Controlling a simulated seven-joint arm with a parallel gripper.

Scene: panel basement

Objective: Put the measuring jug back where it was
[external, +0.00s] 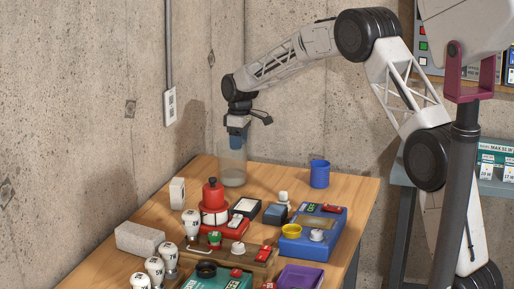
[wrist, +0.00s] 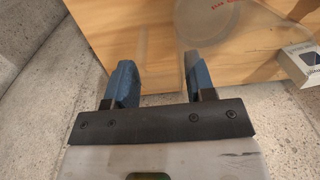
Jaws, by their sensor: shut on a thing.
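The measuring jug (external: 232,167) is a clear, see-through vessel at the back left end of the wooden table, with a greyish bottom. My gripper (external: 238,138) points down at its top rim and is shut on it. The jug looks upright; I cannot tell whether its base touches the table. In the wrist view my two blue fingers (wrist: 157,80) stand apart, with the faint clear jug (wrist: 215,28) and its red lettering beyond and to the right of them.
Concrete walls close off the back and left.

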